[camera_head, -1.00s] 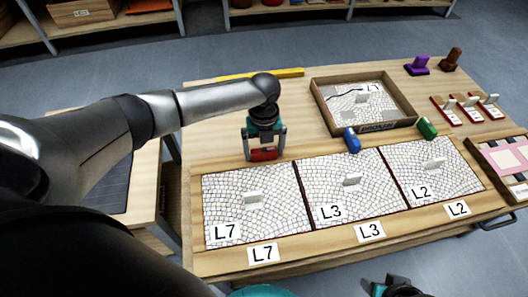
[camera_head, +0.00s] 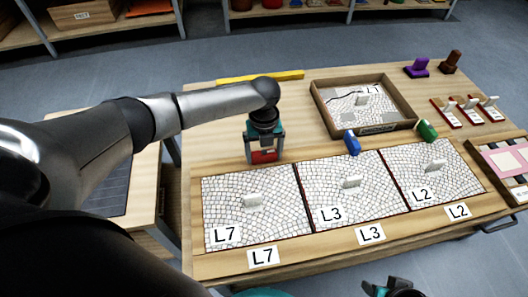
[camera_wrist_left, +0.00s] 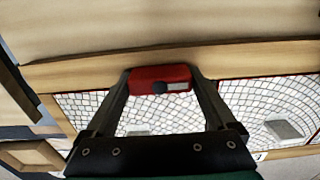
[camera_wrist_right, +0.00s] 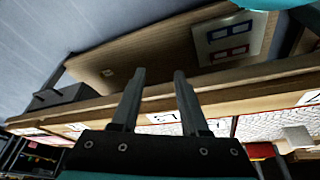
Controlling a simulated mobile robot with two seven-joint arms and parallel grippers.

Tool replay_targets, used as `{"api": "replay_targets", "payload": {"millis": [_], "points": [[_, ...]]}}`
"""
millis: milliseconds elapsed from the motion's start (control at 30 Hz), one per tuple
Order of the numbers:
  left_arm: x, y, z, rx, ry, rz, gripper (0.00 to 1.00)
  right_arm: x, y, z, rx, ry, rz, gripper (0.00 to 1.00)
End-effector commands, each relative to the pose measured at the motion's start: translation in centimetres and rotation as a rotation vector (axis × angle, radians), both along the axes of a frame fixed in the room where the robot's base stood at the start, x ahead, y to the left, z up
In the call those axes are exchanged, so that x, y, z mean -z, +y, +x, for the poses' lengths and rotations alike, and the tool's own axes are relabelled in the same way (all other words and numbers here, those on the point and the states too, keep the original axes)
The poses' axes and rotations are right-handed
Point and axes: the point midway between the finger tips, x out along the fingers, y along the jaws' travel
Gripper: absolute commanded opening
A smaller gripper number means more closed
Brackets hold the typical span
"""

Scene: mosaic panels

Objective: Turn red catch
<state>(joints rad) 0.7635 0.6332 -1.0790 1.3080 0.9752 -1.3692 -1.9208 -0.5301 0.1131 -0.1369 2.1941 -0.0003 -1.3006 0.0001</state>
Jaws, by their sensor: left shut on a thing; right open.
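The red catch (camera_head: 262,156) sits at the back edge of the L7 mosaic panel (camera_head: 275,205). My left gripper (camera_head: 264,158) points down at it, with a finger on either side. In the left wrist view the red catch (camera_wrist_left: 162,78) lies between the fingertips, with a dark round pivot on it; the gripper is shut on it. The blue catch (camera_head: 352,144) and the green catch (camera_head: 427,131) stand at the back of the L3 and L2 panels. My right gripper (camera_head: 388,289) is open and empty at the table's front; it also shows in the right wrist view (camera_wrist_right: 160,75).
A wooden tray (camera_head: 408,108) with a mosaic panel stands behind the catches. A yellow bar (camera_head: 230,79) lies along the back edge. Purple (camera_head: 417,66) and brown (camera_head: 451,60) blocks and several red-and-white pieces are at the right.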

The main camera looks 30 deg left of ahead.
Motion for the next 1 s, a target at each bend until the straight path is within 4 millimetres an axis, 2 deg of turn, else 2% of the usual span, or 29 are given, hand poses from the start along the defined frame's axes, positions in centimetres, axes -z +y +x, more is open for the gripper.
{"api": "replay_targets", "payload": {"millis": [267, 567, 1000], "points": [[-0.1, 0.0, 0.0, -0.029, 0.002, 0.000, 0.34, 0.2, 0.0, -0.1, -0.001, 0.005, 0.000, 0.45], [-0.3, -0.1, -0.1, -0.166, 0.004, -0.001, 0.34, 4.2, -0.1, -1.2, -0.004, 0.070, -0.009, 0.45], [-0.3, -0.1, -0.1, -0.490, 0.004, -0.001, 0.34, 10.6, -1.3, -4.6, -0.007, 0.143, -0.030, 0.45]]}}
